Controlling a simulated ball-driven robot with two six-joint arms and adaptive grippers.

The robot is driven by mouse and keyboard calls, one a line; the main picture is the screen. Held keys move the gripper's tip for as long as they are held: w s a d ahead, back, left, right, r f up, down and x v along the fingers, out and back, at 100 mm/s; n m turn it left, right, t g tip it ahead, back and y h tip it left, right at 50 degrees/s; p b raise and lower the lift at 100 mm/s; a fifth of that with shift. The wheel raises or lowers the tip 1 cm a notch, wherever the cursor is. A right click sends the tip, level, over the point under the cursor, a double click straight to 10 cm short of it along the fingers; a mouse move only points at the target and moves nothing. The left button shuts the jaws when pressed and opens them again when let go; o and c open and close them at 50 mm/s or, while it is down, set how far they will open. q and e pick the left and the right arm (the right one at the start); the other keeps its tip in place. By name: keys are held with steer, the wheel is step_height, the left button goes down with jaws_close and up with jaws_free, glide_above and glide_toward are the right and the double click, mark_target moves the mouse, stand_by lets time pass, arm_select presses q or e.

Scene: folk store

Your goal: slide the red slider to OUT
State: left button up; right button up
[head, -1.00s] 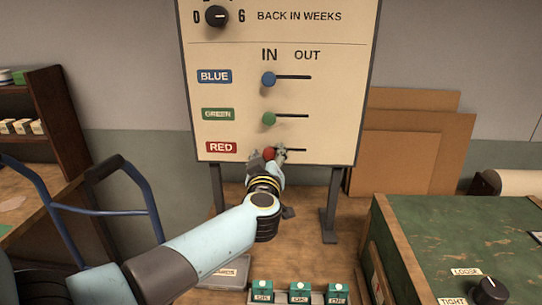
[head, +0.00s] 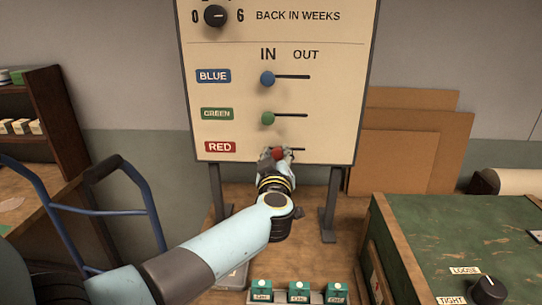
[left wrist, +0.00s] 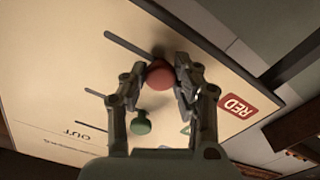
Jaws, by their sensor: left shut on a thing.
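The red slider (head: 277,153) is a round red knob on the lowest slot of the cream board (head: 340,120). It stands between the IN and OUT columns, to the right of the blue slider (head: 267,79) and green slider (head: 267,118), which are at IN. My left gripper (head: 275,156) is shut on the red knob. In the left wrist view the red knob (left wrist: 160,76) sits between the two fingers (left wrist: 157,82), with open slot beyond it to the upper left. In the head view my gripper covers part of the red row's slot. My right gripper is not in view.
A wooden table stands below the board, with a tray of several green-topped items (head: 298,292). A green-topped bench (head: 440,240) with a dial is at right. A blue trolley handle (head: 110,212) is at left. Cardboard sheets (head: 400,160) lean on the wall.

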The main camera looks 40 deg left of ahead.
arm_select(q)
steer(key=shift+w+d, duration=1.8)
steer(key=shift+d, duration=0.3)
steer(key=o, duration=0.9)
steer(key=shift+c, duration=0.2)
steer(key=shift+o, duration=0.8)
steer(key=p, duration=0.3)
glide_toward(300, 149)
steer(key=shift+v, duration=1.4)
